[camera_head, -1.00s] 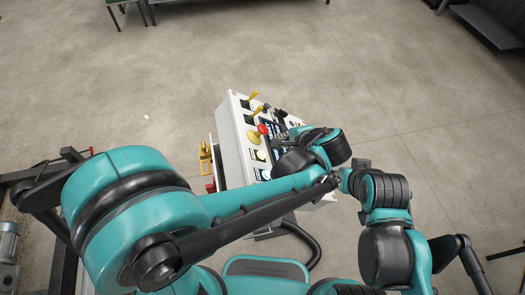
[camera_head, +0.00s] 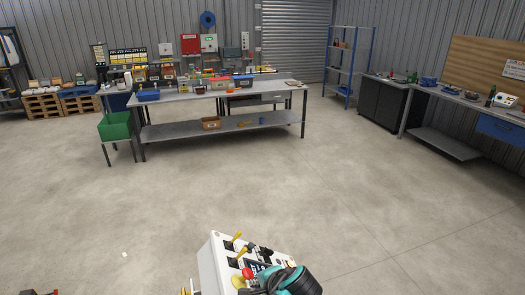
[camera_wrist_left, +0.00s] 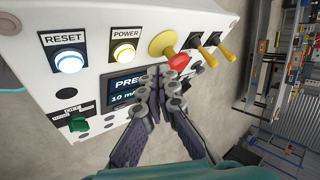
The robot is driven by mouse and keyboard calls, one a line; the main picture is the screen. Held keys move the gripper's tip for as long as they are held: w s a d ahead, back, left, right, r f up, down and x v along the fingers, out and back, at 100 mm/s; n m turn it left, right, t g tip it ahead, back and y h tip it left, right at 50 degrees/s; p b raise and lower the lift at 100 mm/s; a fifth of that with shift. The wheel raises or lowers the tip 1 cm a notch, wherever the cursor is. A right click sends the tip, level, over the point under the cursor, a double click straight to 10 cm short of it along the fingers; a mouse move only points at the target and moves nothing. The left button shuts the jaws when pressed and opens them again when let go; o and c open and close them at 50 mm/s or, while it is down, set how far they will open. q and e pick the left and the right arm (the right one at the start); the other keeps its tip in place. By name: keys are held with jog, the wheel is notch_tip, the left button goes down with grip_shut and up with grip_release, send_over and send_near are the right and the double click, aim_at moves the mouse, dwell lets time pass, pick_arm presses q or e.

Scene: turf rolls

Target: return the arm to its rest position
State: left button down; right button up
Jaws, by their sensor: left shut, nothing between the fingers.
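My left gripper (camera_wrist_left: 158,80) is shut and empty in the left wrist view. Its fingertips overlap the right part of the display (camera_wrist_left: 118,88) on a white control panel (camera_wrist_left: 90,18), just below the red knob (camera_wrist_left: 178,62); whether they touch the panel I cannot tell. In the head view the white panel (camera_head: 208,266) is at the bottom edge, and my left wrist (camera_head: 300,282) covers its lower right part. The gripper's fingers are hard to make out there. My right gripper is out of view.
The panel carries a lit RESET button (camera_wrist_left: 68,60), a lit POWER button (camera_wrist_left: 123,52), yellow-tipped levers (camera_wrist_left: 223,50) and a green switch (camera_wrist_left: 78,124). Open concrete floor lies beyond it. A long workbench (camera_head: 215,91) and a green bin (camera_head: 115,126) stand farther back.

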pick_arm(q)
jog(key=s+a+n, duration=0.1)
jog(key=a, duration=0.2)
jog(key=s+a+r+n+h, duration=0.1)
jog(key=s+a+n, duration=0.1)
jog(key=a, duration=0.1)
jog(key=s+a+r+n+h, duration=0.1)
jog(key=a+n, duration=0.1)
jog(key=a, duration=0.2)
jog(key=shift+s+g, duration=0.35)
jog(key=shift+g, duration=0.05)
jog(key=s+a+n+t+h, duration=0.1)
jog(key=s+a+n+h, duration=0.1)
jog(key=s+a+n, duration=0.4)
notch_tip(320, 180, down, 6)
jog(key=n+b, duration=0.1)
jog(key=b, duration=0.6)
jog(key=shift+s+f+t+h, duration=0.25)
jog(key=shift+s+t+h, duration=0.05)
